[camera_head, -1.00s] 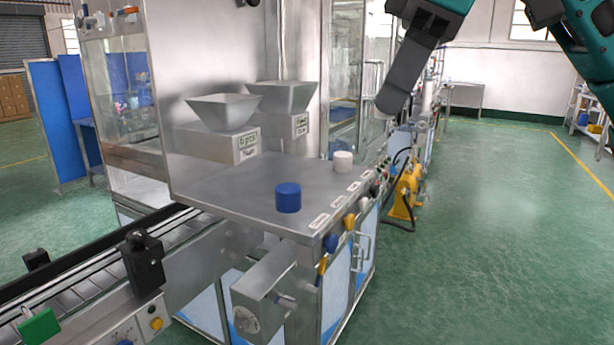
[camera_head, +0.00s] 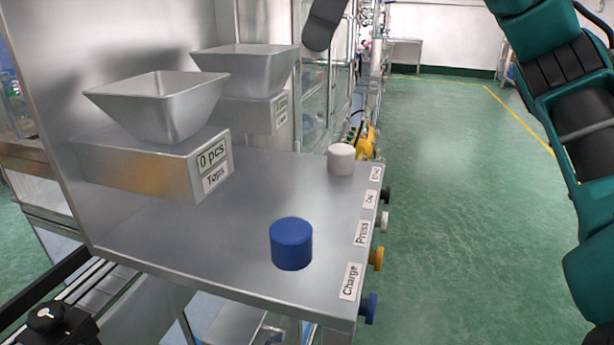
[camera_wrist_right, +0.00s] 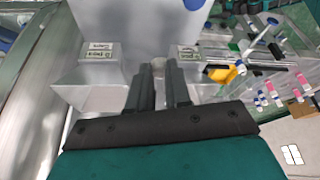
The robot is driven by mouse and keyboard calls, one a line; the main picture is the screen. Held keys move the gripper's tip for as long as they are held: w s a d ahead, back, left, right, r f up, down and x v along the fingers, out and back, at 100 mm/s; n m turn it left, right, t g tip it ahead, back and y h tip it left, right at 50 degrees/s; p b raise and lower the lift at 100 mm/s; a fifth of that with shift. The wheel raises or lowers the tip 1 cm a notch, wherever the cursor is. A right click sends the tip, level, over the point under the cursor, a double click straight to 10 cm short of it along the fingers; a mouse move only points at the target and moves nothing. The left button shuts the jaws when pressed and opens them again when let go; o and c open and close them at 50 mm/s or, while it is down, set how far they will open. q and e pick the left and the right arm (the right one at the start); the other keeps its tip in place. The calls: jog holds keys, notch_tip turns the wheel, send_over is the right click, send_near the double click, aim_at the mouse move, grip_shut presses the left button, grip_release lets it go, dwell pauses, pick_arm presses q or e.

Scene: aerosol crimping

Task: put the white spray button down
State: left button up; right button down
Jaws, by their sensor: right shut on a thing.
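My right gripper (camera_wrist_right: 160,72) shows in the right wrist view, with its dark fingers close together around a small whitish round thing, the white spray button (camera_wrist_right: 158,62). The button shows only as a small patch between the fingertips. In the head view a dark piece, seemingly the end of my right arm, hangs at the top edge, and the button cannot be made out there. On the steel table (camera_head: 235,215) stand a blue cylinder (camera_head: 291,244) near the front and a white cylinder (camera_head: 341,159) at the far right corner. My left gripper is not in view.
Two steel hoppers, a near one (camera_head: 160,105) above the "Tops" label and a far one (camera_head: 245,68), stand along the table's left side. Coloured knobs line its right edge. The tabletop between hoppers and cylinders is clear. Green floor (camera_head: 450,200) lies to the right.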

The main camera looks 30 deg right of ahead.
send_over(309, 215)
jog(key=d, duration=0.1)
jog(key=f, duration=1.4)
jog(key=shift+s+d+f+b, duration=0.15)
jog(key=shift+s+d+b, duration=0.05)
jog(key=shift+s+b, duration=0.2)
notch_tip(309, 215, down, 4)
jog(key=shift+f+b, duration=0.25)
jog(key=shift+b, duration=0.35)
jog(key=shift+f, duration=0.2)
jog(key=shift+f, duration=0.15)
jog(key=c, duration=1.1)
grip_release()
jog(key=shift+o, duration=0.2)
